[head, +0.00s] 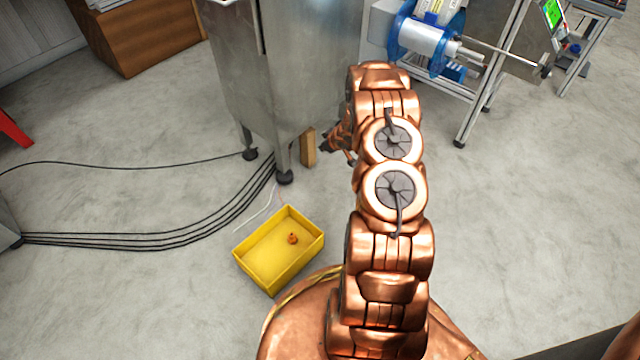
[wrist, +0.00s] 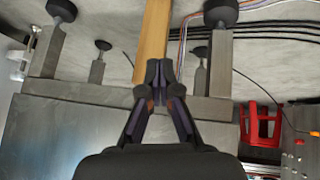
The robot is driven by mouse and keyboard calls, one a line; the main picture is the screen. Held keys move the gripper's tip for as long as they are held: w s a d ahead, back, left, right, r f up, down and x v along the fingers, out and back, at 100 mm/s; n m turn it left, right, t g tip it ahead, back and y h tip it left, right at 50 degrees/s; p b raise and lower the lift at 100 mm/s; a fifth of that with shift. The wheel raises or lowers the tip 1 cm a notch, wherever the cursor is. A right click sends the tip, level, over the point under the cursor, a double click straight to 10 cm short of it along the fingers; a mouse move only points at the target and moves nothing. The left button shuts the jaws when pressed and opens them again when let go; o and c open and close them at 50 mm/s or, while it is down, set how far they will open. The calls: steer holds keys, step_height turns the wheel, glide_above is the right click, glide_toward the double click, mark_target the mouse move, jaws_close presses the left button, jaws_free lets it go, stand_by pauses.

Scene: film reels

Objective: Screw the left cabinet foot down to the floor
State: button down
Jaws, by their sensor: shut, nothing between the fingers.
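The steel cabinet (head: 290,70) stands on legs with black round feet. In the head view one foot (head: 285,176) is at its near corner and another foot (head: 250,153) at its left corner. The wrist view shows the cabinet inverted, with a near foot at upper right (wrist: 220,12) and one at upper left (wrist: 62,10). I cannot tell whether the feet bear on the floor. My gripper (wrist: 156,72) is shut and empty, in front of the cabinet's lower edge between these two legs. In the head view my gripper (head: 331,145) is partly hidden by my arm.
A wooden block (head: 308,147) stands against the cabinet's lower side, close to my fingers; it shows in the wrist view (wrist: 152,35). A yellow tray (head: 240,258) with a small orange part (head: 292,239) lies nearby. Cables (head: 150,238) cross the floor left.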

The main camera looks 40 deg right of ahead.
mark_target(293, 179)
steer(key=a+f+b, duration=0.1)
steer(key=f, duration=0.3)
steer(key=s+a+f+y+b, duration=0.1)
steer(key=f, duration=0.3)
steer(key=a+f+t+y+b, duration=0.1)
steer(key=f+b, duration=0.1)
steer(key=f, duration=0.2)
steer(key=shift+s+a+f, duration=0.15)
steer(key=shift+s+f, duration=0.2)
steer(key=shift+f, duration=0.05)
steer(key=w+a+f, duration=0.1)
steer(key=w, duration=0.1)
steer(key=w+a+f+b, duration=0.1)
steer(key=w+a+f, duration=0.1)
steer(key=w+a+f+b, duration=0.1)
steer(key=w, duration=0.1)
steer(key=shift+w+a+f, duration=0.2)
steer(key=shift+a+f, duration=0.2)
steer(key=shift+w+a, duration=0.1)
steer(key=shift+w, duration=0.05)
steer(key=shift+w+a, duration=0.3)
steer(key=shift+w, duration=0.1)
